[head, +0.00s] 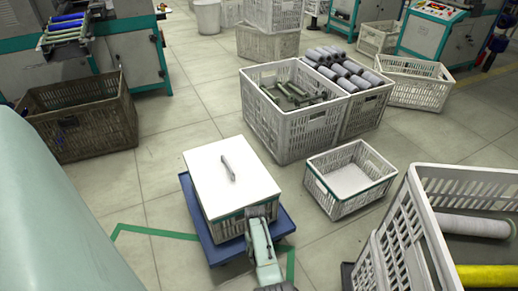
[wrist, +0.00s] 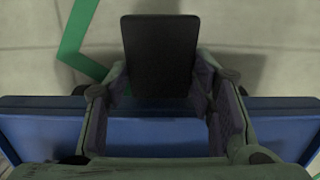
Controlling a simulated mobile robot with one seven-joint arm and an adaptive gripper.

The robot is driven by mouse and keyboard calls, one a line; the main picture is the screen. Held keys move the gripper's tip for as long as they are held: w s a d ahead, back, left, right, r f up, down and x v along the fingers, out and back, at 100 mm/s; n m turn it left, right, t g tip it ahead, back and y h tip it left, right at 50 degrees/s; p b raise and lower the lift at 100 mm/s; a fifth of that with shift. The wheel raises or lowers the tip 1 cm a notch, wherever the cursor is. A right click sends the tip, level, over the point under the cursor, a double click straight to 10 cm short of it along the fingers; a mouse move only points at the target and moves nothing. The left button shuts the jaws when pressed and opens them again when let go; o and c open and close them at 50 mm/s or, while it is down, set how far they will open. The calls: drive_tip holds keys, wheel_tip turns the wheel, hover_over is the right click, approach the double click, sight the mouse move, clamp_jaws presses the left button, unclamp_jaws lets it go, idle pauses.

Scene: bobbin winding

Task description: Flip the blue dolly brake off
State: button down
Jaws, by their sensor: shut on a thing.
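The blue dolly (head: 220,252) stands on the floor in the lower middle of the head view, under a crate with a flat white lid (head: 232,172). Its blue deck also crosses the wrist view (wrist: 155,131). A flat black tab, seemingly the brake (wrist: 160,52), sticks out past the deck edge in the wrist view. My gripper (wrist: 161,82) has its two fingers on either side of the tab's near end and is shut on it. In the head view my arm reaches the dolly's near right side; the fingertips and the brake are hidden there.
Green floor tape (head: 160,231) runs around the dolly. A small empty white crate (head: 325,198) stands close to its right. A large white crate with spools (head: 400,240) is at lower right. A brown crate (head: 90,135) is at left. Floor left of the dolly is free.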

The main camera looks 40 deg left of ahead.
drive_tip(key=shift+s, duration=0.1)
drive_tip(key=c, duration=0.7)
unclamp_jaws()
drive_tip(key=r, duration=0.8)
drive_tip(key=a+r, duration=0.1)
drive_tip(key=r, duration=0.3)
drive_tip(key=shift+w+a, duration=0.1)
drive_tip(key=shift+w, duration=0.2)
drive_tip(key=shift+s, duration=0.1)
